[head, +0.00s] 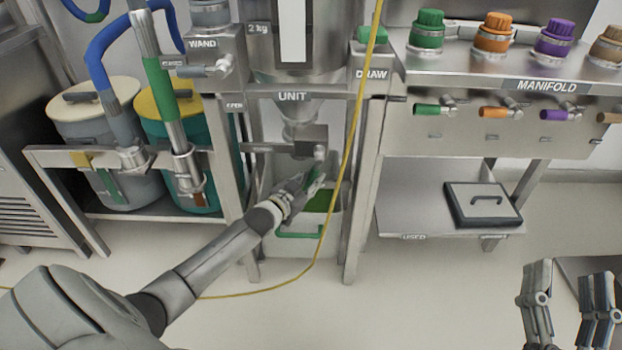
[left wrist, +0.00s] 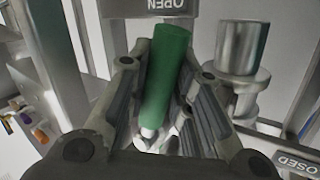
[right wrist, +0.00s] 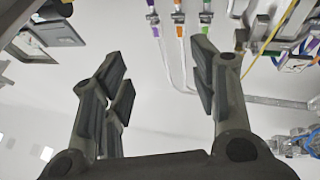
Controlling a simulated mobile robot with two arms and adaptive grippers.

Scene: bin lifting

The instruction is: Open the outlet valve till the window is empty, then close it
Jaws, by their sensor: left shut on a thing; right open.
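The unit's hopper (head: 265,62) stands at the top centre of the head view, with a pale vertical window (head: 292,30) on its front. The window's top is cut off, and I cannot tell its fill level. Below the hopper is the outlet (head: 300,137) with a green valve handle (left wrist: 168,80). My left gripper (head: 312,186) is shut on this handle, its fingers on both sides. In the left wrist view the handle points up towards an OPEN label (left wrist: 166,4); a partly cut CLOSED label (left wrist: 297,162) is at right. My right gripper (head: 568,292) is open and empty.
A bin with a green handle (head: 298,235) stands under the outlet. A yellow cable (head: 350,150) hangs in front of the unit. Drums (head: 98,150) stand at left.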

